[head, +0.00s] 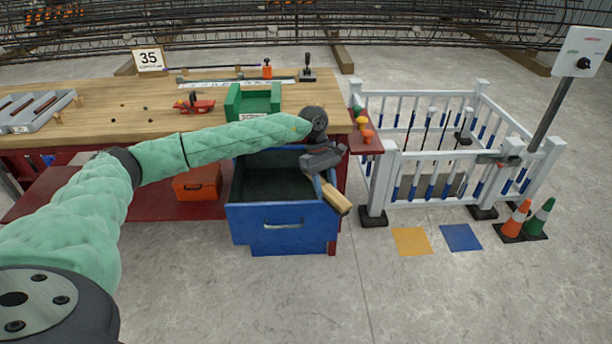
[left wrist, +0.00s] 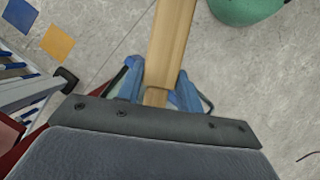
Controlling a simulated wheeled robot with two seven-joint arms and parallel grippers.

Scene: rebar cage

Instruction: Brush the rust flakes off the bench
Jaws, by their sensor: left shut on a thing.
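My left gripper (head: 325,168) is above the right side of the open blue drawer, in front of the bench's right end. It is shut on a pale wooden handle, which looks like the brush's (head: 337,198) and slants down to the right. In the left wrist view the fingers (left wrist: 160,96) close on both sides of the handle (left wrist: 172,40); no bristles can be made out. The wooden bench (head: 130,88) has small dark specks on top; I cannot tell flakes from holes. My right gripper is not in view.
The blue drawer (head: 282,221) juts out below the bench. A green bin (head: 252,116), a red tool (head: 196,106) and a grey tray (head: 38,112) are on the bench. A white fence (head: 440,165) stands at right; the floor before it is mostly clear.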

